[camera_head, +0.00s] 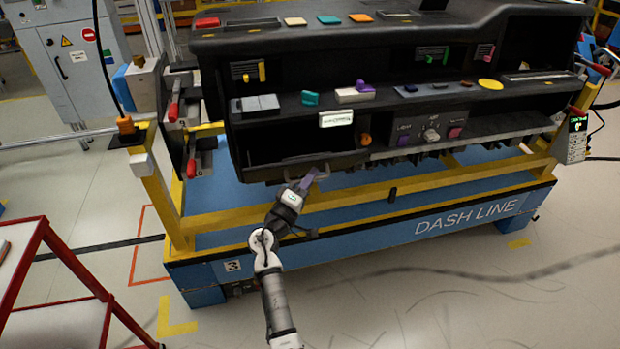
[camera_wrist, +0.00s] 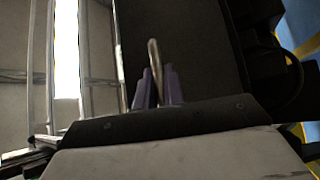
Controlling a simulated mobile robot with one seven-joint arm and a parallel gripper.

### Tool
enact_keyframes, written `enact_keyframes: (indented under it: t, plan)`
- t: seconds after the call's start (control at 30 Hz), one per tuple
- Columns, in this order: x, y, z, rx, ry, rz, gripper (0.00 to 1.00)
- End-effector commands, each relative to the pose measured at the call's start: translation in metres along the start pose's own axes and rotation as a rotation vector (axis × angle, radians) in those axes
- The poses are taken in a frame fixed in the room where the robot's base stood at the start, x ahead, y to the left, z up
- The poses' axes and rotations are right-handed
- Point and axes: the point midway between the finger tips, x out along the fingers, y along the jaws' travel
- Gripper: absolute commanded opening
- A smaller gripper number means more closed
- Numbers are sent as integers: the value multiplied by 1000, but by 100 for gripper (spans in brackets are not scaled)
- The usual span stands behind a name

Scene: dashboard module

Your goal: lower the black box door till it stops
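The black box door (camera_head: 308,163) is at the lower left of the black dashboard, below a dark open compartment (camera_head: 282,145). It looks swung down and outward, with its edge toward me; its exact angle is hard to tell. My gripper (camera_head: 315,174), with purple fingers, is at the front edge of the door. In the wrist view the fingers (camera_wrist: 158,88) stand close together with a thin pale bar (camera_wrist: 154,62) between them, seemingly the door's handle. A large dark panel (camera_wrist: 190,45), probably the door, fills the view beside them. The fingers' contact is partly hidden.
A yellow frame rail (camera_head: 430,184) and blue base (camera_head: 370,225) lie under the dashboard, close to my arm. A red-framed stand (camera_head: 75,265) is at the left. Buttons and a knob (camera_head: 431,135) sit right of the compartment. The floor in front is clear.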

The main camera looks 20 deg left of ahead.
Motion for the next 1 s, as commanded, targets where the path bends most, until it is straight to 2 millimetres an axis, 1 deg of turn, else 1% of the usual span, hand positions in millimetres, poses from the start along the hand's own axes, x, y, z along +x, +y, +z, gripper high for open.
enact_keyframes:
  t: [0.37, 0.8, 1.0]
  plan:
    - [0, 1, 0, 2, -1, 4, 0]
    - [-8, -12, 8, 57, -1, 59, 0]
    - [-9, -10, 10, 79, -2, 81, 0]
